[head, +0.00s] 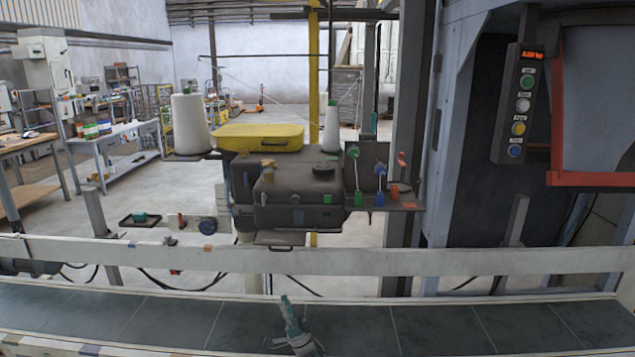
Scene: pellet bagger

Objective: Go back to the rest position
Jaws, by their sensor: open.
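A slim grey and teal item (291,322) shows against the dark belt at the bottom middle. It tilts a little to the left at its top end. It is too small to tell what it is, or whether it touches the belt.
The dark conveyor belt (170,318) runs across the front, behind it a pale rail (350,262). A dark sewing head (297,195) with a yellow cover (258,137) and a white thread cone (190,124) stands beyond. A button panel (520,103) hangs right. Workbenches (113,137) stand left.

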